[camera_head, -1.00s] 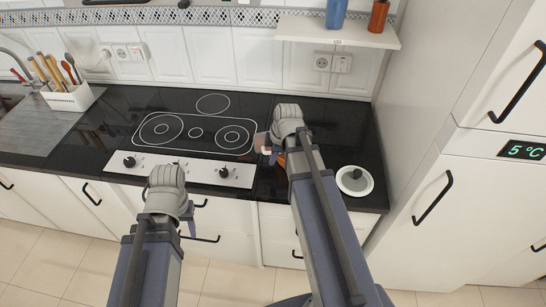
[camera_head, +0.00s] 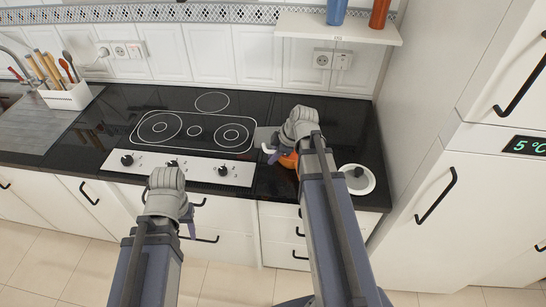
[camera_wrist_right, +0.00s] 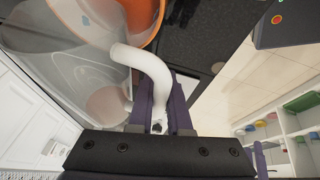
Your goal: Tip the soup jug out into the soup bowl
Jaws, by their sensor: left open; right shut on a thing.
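The soup jug is a clear vessel (camera_wrist_right: 75,60) with a thick white handle (camera_wrist_right: 140,65). My right gripper (camera_wrist_right: 160,108) is shut on that handle, and the jug is tilted in the right wrist view. In the head view the jug (camera_head: 263,138) is mostly hidden behind my right gripper (camera_head: 277,152). An orange bowl (camera_head: 289,160) stands on the counter just beside my right gripper, partly hidden by my arm. The bowl (camera_wrist_right: 143,14) also shows at the top of the right wrist view. I cannot tell how much soup is in either. My left gripper (camera_head: 188,222) is open and empty, in front of the counter.
The black hob (camera_head: 195,131) lies left of the jug, with its knob panel (camera_head: 190,166) in front. A white round lid with a dark knob (camera_head: 357,184) lies to the right. A utensil holder (camera_head: 68,98) stands far left. A shelf (camera_head: 338,29) hangs above.

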